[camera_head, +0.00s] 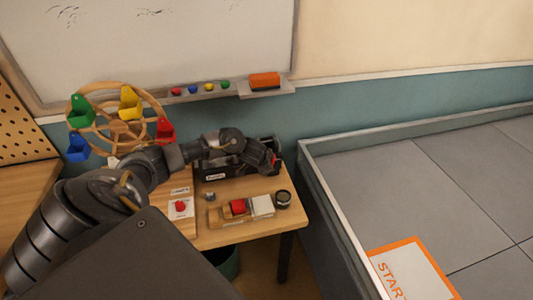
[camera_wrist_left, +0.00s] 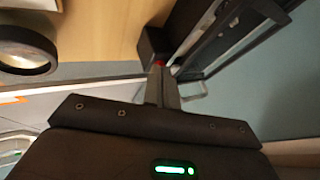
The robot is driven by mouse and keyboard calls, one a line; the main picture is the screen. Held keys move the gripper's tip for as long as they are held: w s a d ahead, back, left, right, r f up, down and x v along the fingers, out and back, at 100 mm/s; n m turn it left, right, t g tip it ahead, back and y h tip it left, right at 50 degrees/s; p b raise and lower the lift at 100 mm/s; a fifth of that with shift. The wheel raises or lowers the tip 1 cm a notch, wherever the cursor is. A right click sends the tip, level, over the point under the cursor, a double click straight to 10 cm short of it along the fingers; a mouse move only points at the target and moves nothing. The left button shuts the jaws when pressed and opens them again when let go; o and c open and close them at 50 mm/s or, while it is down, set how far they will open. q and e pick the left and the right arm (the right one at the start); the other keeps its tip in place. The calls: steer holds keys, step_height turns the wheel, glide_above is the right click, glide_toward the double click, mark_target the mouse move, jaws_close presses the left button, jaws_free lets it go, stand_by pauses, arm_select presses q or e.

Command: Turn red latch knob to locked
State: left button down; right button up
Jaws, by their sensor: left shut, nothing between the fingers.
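A black case (camera_head: 212,177) with a white label stands on the wooden table, largely behind my left arm. A small red part (camera_head: 275,159), seemingly the latch knob, shows at its right end. My left gripper (camera_head: 269,157) is at that end, with its fingertips close to the red part. In the left wrist view the gripper (camera_wrist_left: 162,82) is shut and empty. Its tips point at a dark block with a sliver of red (camera_wrist_left: 160,63). I cannot tell whether they touch it. Most of the knob and its lock marking are hidden. My right gripper is not in view.
The table (camera_head: 228,237) also holds a red button on a white plate (camera_head: 181,208), a wooden block with red and white parts (camera_head: 230,215) and a dark round jar (camera_head: 283,198). A wheel with coloured cups (camera_head: 128,127) stands behind. A low-walled arena (camera_head: 385,180) lies right.

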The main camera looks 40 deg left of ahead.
arm_select(q)
steer(key=shift+a+m, duration=0.2)
steer(key=shift+m, duration=0.3)
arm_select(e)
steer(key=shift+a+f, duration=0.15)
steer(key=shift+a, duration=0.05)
